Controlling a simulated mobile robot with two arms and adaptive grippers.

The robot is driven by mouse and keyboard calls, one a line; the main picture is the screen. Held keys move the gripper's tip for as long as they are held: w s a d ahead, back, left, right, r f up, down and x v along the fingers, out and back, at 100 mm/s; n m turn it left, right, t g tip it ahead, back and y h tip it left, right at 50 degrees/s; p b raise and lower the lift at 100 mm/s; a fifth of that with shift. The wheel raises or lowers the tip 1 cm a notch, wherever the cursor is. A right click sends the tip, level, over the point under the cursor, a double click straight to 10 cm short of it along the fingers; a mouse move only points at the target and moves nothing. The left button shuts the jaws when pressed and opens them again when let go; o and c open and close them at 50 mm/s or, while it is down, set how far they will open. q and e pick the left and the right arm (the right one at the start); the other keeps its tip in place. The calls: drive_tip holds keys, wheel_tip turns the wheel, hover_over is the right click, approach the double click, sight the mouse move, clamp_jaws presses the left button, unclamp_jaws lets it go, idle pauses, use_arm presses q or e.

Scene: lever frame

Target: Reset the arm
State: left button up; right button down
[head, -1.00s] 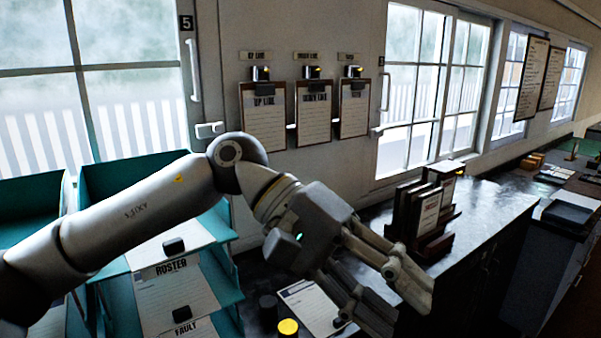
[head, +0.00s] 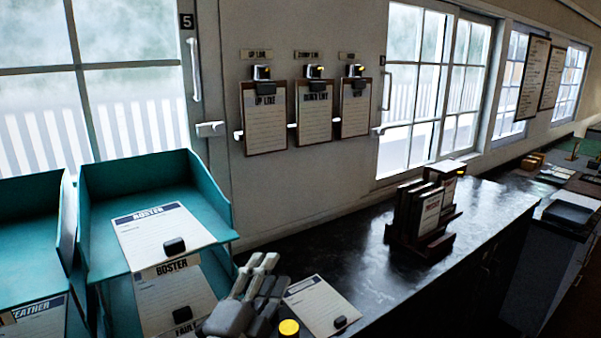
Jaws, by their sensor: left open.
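My left gripper (head: 266,270) is at the bottom centre of the head view, low in front of the dark counter. Its grey fingers point up and are open, and I see nothing between them. Most of my left arm is below the picture edge. My right gripper is out of view. A loose paper form (head: 317,305) with a black clip lies just right of my left gripper, apart from it as far as I can tell. A yellow-topped dark cylinder (head: 288,328) stands in front of the form.
Teal paper trays (head: 210,195) holding forms stand at left, close to the gripper. Several clipboards (head: 265,125) hang on the wall. A dark book rack (head: 425,250) stands on the counter (head: 360,240), whose middle is clear. Windows line the wall.

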use_arm(q)
drive_tip(key=s+a+f+n+g+y, duration=0.2)
drive_tip(key=s+a+f+n+g, duration=0.15)
drive_tip(key=f, duration=0.35)
drive_tip(key=s+a+f+n+g+y, duration=0.2)
drive_tip(key=s+a+f+n, duration=0.15)
drive_tip(key=f, duration=0.45)
drive_tip(key=s+a+f+n+g+y, duration=0.1)
drive_tip(key=s+a+f+n+g, duration=0.25)
drive_tip(key=f, duration=0.35)
drive_tip(key=s+a+f+n+g+y, duration=0.1)
drive_tip(key=s+a+f+n+g, duration=0.15)
drive_tip(key=s+f, duration=0.45)
drive_tip(key=s+a+f+n+g+y, duration=0.1)
drive_tip(key=s+a+f+n+g, duration=0.2)
drive_tip(key=s, duration=0.7)
wheel_tip(320, 180, down, 34)
drive_tip(key=s+d+g+b, duration=0.1)
drive_tip(key=s+g+b, duration=0.15)
drive_tip(key=b, duration=0.55)
drive_tip(key=s+a+f+b, duration=0.1)
drive_tip(key=s+f+b, duration=0.2)
drive_tip(key=s+f, duration=0.5)
drive_tip(key=s+a+f+b, duration=0.1)
drive_tip(key=s+f+b, duration=0.1)
drive_tip(key=s+f, duration=0.7)
wheel_tip(320, 180, down, 5)
drive_tip(key=shift+a+f+g+b, duration=0.1)
drive_tip(key=shift+a+g+b, duration=0.2)
drive_tip(key=shift+g+b, duration=0.1)
